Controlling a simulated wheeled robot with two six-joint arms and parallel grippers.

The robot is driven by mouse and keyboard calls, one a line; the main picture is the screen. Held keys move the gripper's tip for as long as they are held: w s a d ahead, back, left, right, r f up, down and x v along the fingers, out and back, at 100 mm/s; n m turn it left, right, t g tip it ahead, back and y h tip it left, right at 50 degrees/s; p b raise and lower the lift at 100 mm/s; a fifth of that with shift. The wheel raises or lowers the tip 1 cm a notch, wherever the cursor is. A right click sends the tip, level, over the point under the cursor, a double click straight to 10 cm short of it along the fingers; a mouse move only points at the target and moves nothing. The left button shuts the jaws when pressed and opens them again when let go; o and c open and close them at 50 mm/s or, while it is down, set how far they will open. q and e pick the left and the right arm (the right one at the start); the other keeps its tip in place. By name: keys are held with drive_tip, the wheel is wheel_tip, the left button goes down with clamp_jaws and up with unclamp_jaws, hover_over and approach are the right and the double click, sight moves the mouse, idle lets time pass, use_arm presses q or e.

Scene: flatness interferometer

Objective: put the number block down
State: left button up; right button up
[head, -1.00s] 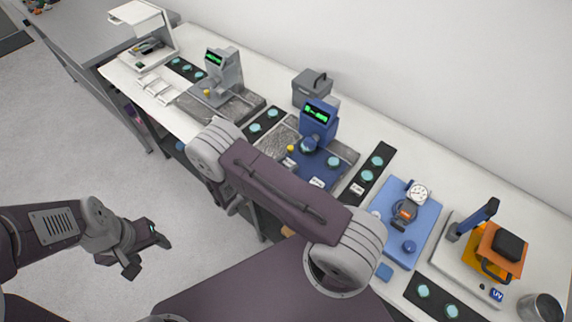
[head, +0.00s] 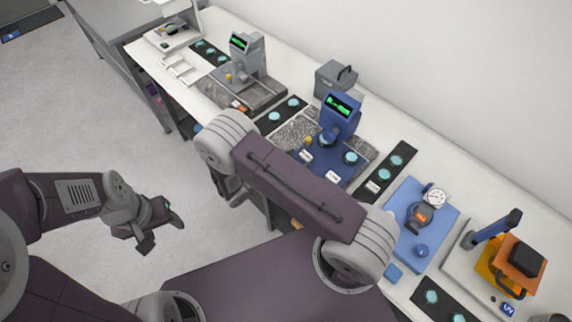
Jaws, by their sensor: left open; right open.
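My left gripper (head: 163,231) is open and empty, over the floor to the left of the bench. My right arm crosses the middle of the view. Its gripper is hidden behind the arm. Small white labelled blocks lie by the blue instrument (head: 339,118): one (head: 306,155) and another (head: 333,176) on its base, and one (head: 372,187) on the dark strip to its right. A small white piece (head: 235,104) and an orange piece (head: 243,109) lie at the front of the grey instrument (head: 246,56). Their markings are too small to read, so I cannot tell which is the number block.
A white bench (head: 222,24) runs along the wall. Dark strips (head: 397,158) hold round teal discs. A blue plate (head: 440,216) carries a dial gauge (head: 434,196). An orange UV fixture (head: 497,265) stands at the right, a grey box (head: 334,77) behind. Open floor (head: 90,130) lies left.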

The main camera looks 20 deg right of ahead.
drive_tip(key=b+v, duration=0.2)
drive_tip(key=v, duration=0.6)
drive_tip(key=s+d+r+m+g+y, duration=0.1)
drive_tip(key=s+m+y, duration=0.3)
drive_tip(key=m, duration=0.7)
drive_tip(key=s+d+r+m+g+y, duration=0.1)
drive_tip(key=s+r+m+y, duration=0.3)
drive_tip(key=m+y, duration=0.5)
drive_tip(key=shift+s+d+m+g, duration=0.25)
drive_tip(key=shift+s+m+g, duration=0.4)
drive_tip(key=shift+m, duration=0.55)
